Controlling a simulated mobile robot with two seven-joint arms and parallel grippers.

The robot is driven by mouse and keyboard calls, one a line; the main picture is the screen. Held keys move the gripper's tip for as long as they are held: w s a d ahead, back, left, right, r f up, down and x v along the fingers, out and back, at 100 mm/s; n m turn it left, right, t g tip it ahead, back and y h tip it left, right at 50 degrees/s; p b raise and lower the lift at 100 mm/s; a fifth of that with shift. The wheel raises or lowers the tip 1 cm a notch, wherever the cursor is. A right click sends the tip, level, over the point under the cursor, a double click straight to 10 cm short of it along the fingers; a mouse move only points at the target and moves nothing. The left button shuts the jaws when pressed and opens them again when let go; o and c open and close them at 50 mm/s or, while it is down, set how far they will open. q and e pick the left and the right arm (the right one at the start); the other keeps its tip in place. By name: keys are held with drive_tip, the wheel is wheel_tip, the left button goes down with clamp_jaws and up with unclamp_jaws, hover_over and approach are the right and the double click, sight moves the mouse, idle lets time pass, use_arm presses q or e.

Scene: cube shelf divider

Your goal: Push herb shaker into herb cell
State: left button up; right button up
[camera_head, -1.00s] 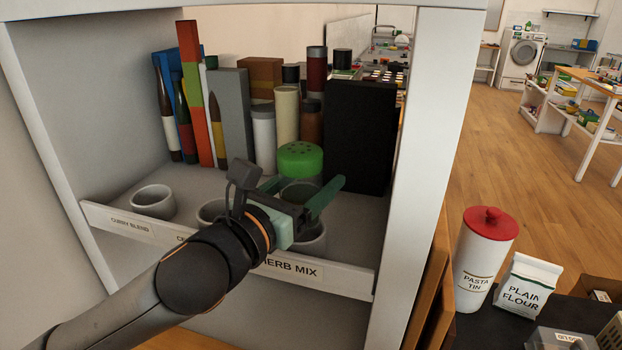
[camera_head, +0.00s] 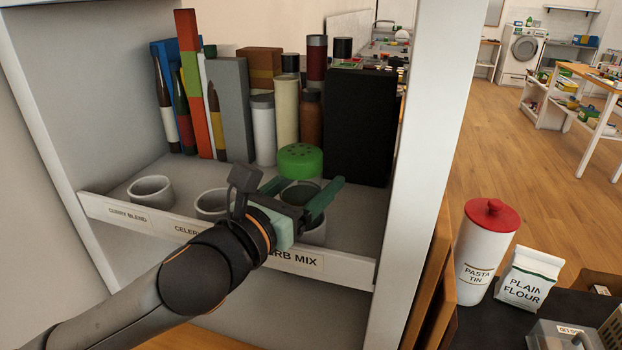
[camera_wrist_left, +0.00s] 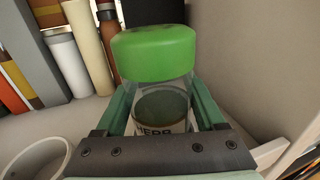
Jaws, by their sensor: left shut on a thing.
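The herb shaker (camera_head: 300,158) has a green perforated lid and a clear body with dark green contents. My left gripper (camera_head: 306,188) is shut on its body, one finger on each side. In the left wrist view the shaker (camera_wrist_left: 153,53) stands upright between the fingers (camera_wrist_left: 160,105), with part of a "HERB" label visible. The herb cell (camera_head: 316,234) is a grey round cup behind the "HERB MIX" label. The shaker is above or at this cup; the gripper hides its bottom, so I cannot tell how deep it sits. My right gripper is not in view.
Empty round cells stand to the left, behind the curry (camera_head: 151,190) and celery (camera_head: 211,203) labels. Bottles, jars and upright books fill the shelf behind. A black box (camera_head: 360,125) stands close behind the shaker, and a white side wall (camera_head: 425,150) bounds the right.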

use_arm(q)
drive_tip(key=shift+f+b, duration=0.8)
drive_tip(key=shift+f, duration=0.65)
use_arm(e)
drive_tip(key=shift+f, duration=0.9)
use_arm(q)
drive_tip(key=o, duration=1.5)
drive_tip(key=shift+p+v, duration=0.6)
drive_tip(key=shift+v, duration=1.9)
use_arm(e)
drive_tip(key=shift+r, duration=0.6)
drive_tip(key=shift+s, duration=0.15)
